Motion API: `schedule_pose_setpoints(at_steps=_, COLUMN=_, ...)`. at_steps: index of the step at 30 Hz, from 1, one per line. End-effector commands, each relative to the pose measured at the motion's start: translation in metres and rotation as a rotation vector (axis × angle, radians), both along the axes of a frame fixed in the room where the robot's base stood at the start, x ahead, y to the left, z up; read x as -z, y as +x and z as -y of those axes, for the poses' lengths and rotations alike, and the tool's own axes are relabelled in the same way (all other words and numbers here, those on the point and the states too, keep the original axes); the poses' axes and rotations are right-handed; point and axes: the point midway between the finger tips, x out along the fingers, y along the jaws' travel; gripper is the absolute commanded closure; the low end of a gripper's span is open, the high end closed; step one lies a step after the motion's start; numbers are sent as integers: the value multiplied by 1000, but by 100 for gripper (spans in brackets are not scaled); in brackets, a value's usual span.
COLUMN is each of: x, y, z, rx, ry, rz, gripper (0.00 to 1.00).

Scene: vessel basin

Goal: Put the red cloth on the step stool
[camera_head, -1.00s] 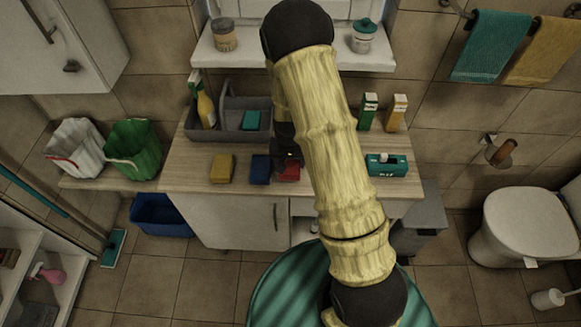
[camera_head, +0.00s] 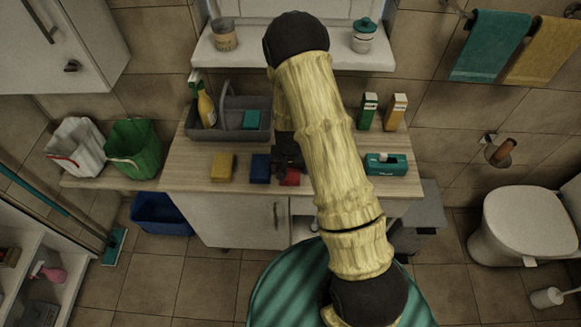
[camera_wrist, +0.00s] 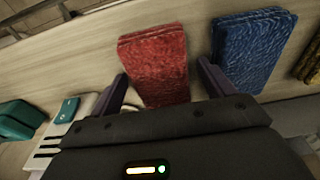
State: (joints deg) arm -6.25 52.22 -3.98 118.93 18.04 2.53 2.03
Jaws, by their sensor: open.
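The red cloth (camera_head: 291,178) is a folded stack on the wooden counter (camera_head: 330,184), near its front edge. In the wrist view the red cloth (camera_wrist: 155,62) shows between my two dark fingers. My gripper (camera_wrist: 164,84) is open, with one finger on each side of the cloth's near end and nothing clamped. In the head view my gripper (camera_head: 287,163) is over the cloth and partly hidden by my arm. I cannot make out a step stool for certain in either view.
A blue folded cloth (camera_head: 260,169) lies close left of the red one, with a yellow one (camera_head: 222,168) beyond. A teal box (camera_head: 386,164) stands to the right. A grey caddy (camera_head: 240,133) is behind. A grey box-like thing (camera_head: 420,218) stands right of the cabinet.

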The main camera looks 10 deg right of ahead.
Motion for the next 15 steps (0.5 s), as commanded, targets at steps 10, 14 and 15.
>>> schedule_pose_setpoints(at_steps=10, x=-13, y=0, z=0, rx=0, ry=-1, rz=3, gripper=19)
schedule_pose_setpoints(at_steps=14, x=-29, y=-2, z=-1, rx=-1, ry=-1, rz=5, gripper=19)
schedule_pose_setpoints(at_steps=15, x=-35, y=-3, z=-2, rx=-2, ry=0, rz=4, gripper=19)
